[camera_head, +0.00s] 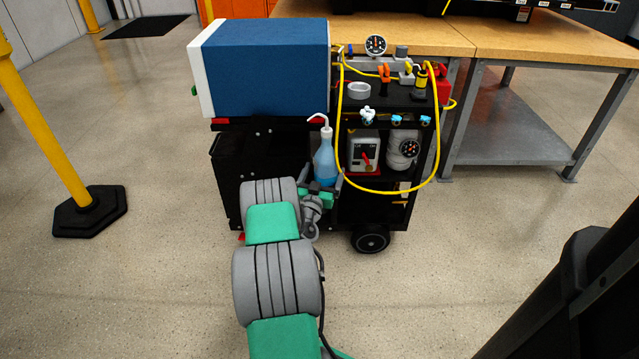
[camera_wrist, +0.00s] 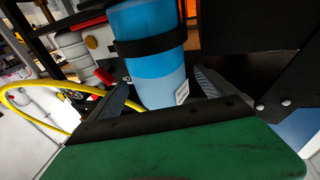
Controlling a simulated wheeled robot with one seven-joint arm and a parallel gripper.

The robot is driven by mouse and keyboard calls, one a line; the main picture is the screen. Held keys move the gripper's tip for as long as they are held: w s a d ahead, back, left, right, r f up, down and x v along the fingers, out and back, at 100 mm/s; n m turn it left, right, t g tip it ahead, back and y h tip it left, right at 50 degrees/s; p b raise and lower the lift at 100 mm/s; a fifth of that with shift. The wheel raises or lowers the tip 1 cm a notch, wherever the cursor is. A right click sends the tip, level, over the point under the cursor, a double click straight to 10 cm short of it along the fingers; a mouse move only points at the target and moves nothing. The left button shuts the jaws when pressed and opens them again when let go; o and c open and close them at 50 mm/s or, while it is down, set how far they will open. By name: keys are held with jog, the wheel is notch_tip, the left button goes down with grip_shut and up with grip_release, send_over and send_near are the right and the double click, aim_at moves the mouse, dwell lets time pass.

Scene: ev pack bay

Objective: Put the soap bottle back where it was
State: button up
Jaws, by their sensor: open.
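My gripper (camera_head: 322,188) is at the bottle's lower part. In the wrist view its two fingers (camera_wrist: 160,92) are open, one on each side of the bottle, with visible gaps. What the bottle rests on is hidden.
The black cart (camera_head: 262,150) carries a blue and white box (camera_head: 265,68) on top. A yellow hose (camera_head: 385,190) loops over the shelves right of the bottle. A workbench (camera_head: 555,42) stands at the right. A yellow post (camera_head: 45,120) stands at the left.

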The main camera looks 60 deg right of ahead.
jog(key=r+v, duration=0.1)
jog(key=v, duration=0.7)
jog(key=w+a+r+m+g+y, duration=0.25)
jog(key=w+a+r, duration=0.2)
jog(key=w, duration=0.35)
jog(key=w+a+r+n+t+y, duration=0.1)
jog(key=w+a+n+y, duration=0.15)
jog(key=a, duration=0.55)
jog(key=w+a+n+t+y, duration=0.1)
jog(key=w+a+y, duration=0.3)
jog(key=a, duration=0.4)
jog(key=s+a+r+n+y, duration=0.2)
jog(key=a+n+y, duration=0.45)
jog(key=a, duration=1.35)
jog(key=s+a+r+n+g+y, duration=0.1)
jog(key=s+a+n+y, duration=0.2)
jog(key=s+a+n, duration=0.4)
jog(key=s+a, duration=0.3)
jog(key=a, duration=0.4)
jog(key=shift+s+a+r+n+y, duration=0.2)
jog(key=shift+s+a+n+y, duration=0.15)
jog(key=shift+s+a, duration=0.05)
jog(key=shift+g, duration=0.25)
